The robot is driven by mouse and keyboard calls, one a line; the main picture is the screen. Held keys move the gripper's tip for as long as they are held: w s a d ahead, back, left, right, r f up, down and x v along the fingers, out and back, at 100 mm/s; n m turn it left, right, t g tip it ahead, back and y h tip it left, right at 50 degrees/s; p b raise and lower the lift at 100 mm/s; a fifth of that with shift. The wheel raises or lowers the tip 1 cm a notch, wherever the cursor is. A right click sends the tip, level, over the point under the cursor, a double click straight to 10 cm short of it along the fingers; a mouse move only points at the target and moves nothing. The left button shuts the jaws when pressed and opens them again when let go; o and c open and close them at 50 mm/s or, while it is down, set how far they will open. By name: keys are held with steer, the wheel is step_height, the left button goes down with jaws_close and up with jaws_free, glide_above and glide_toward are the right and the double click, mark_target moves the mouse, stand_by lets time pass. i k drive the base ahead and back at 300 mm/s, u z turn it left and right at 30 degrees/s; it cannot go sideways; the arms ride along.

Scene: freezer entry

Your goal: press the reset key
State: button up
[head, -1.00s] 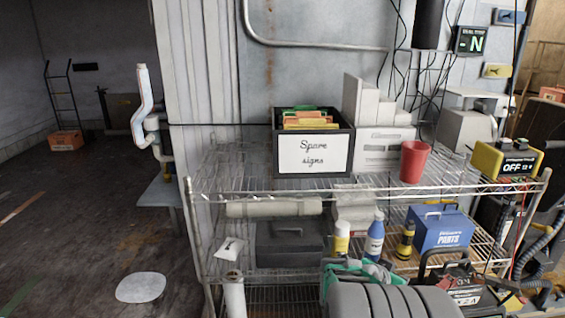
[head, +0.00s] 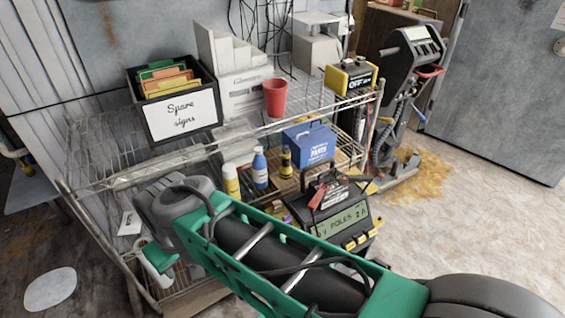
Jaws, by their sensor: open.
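No key with a readable reset label shows in the head view. A dark device (head: 341,221) with a lit display stands low in front of the wire shelf. Its display reads something like "V POLES 2 A", and a row of yellow keys (head: 360,240) sits below it. The key labels are too small to read, and my green arm crosses just in front of its lower left. A yellow and black unit (head: 350,78) with an "OFF 12" display stands on the shelf's top right corner. My gripper's fingers do not show; my arm bends down at the left.
The wire shelf (head: 110,181) holds a spare signs box (head: 181,112), a red cup (head: 275,97), bottles and a blue parts box (head: 309,145). A tall dark machine with a screen (head: 411,52) stands at the back right. The pale floor (head: 480,210) at right is mostly clear.

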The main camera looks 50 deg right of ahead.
mark_target(373, 232)
steer(key=z, duration=2.6)
